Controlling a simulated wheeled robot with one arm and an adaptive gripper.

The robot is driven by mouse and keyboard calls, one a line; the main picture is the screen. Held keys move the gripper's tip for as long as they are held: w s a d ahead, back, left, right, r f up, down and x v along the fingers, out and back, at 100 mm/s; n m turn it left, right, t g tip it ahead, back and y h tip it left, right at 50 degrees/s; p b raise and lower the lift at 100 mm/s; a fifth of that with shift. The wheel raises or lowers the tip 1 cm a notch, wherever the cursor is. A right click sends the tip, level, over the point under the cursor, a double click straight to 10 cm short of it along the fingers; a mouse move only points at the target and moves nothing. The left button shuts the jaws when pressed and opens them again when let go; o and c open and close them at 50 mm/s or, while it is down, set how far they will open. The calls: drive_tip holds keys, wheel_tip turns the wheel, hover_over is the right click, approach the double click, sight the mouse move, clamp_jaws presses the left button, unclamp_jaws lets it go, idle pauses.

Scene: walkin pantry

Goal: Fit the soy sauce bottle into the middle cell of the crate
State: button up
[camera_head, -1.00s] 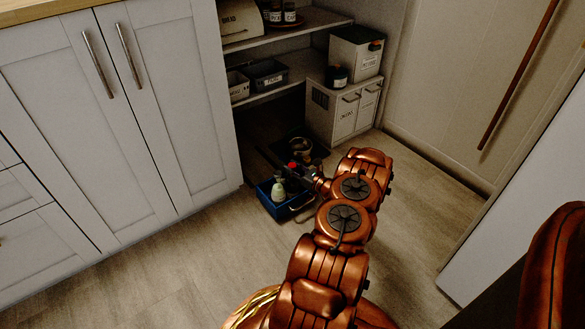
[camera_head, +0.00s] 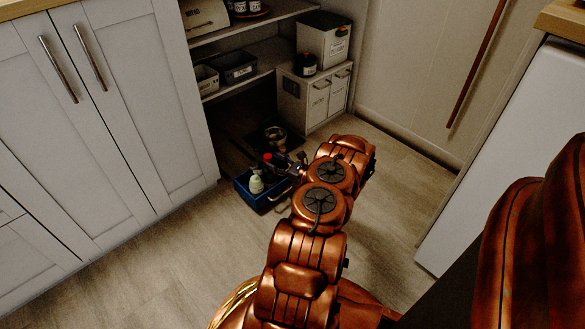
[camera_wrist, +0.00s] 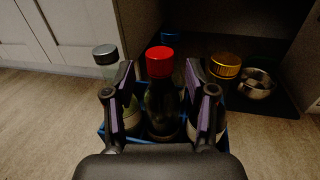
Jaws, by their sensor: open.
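The soy sauce bottle, dark with a red cap (camera_wrist: 160,64), stands upright in the blue crate (camera_wrist: 222,137), between its side bottles, in what looks like the middle cell. Its cap (camera_head: 267,157) also shows in the head view, above the crate (camera_head: 243,194). My gripper (camera_wrist: 160,88) is open, with one finger on each side of the bottle; gaps show beside its upper part. In the head view my gripper (camera_head: 291,165) is small and dark at the crate.
A grey-capped pale bottle (camera_wrist: 106,60) stands left in the crate, a gold-capped one (camera_wrist: 225,67) right, and a blue cap shows behind. A metal pot (camera_wrist: 257,84) sits on a dark mat behind right. A shelf overhangs at the back. Floor in front is clear.

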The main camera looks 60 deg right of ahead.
drive_tip(key=s+p, duration=0.3)
drive_tip(key=s, duration=0.5)
drive_tip(key=w+a+r+n+g+y, duration=0.3)
drive_tip(key=w+a+r+n+y, duration=0.75)
drive_tip(key=w+a+r, duration=0.75)
drive_tip(key=a+r+n+g+y, duration=0.3)
drive_tip(key=a+r+n+g, duration=0.1)
drive_tip(key=a, duration=0.7)
drive_tip(key=a+r+n+g+y, duration=0.2)
drive_tip(key=a+r+n+g, duration=0.15)
drive_tip(key=a, duration=0.75)
drive_tip(key=s+a+r+n+g+h, duration=0.25)
drive_tip(key=s+a+n+g, duration=0.25)
drive_tip(key=s+a, duration=0.3)
drive_tip(key=s+a+r+n+g+h, duration=0.1)
drive_tip(key=s+a+r+n+g, duration=0.3)
drive_tip(key=a, duration=0.5)
drive_tip(key=s+d+r+n+g+h, duration=0.1)
drive_tip(key=s+d+n+g+h, duration=0.1)
drive_tip(key=s+n+h, duration=0.8)
drive_tip(key=s, duration=0.9)
drive_tip(key=shift+s+d+r, duration=0.15)
drive_tip(key=shift+s+d, duration=0.2)
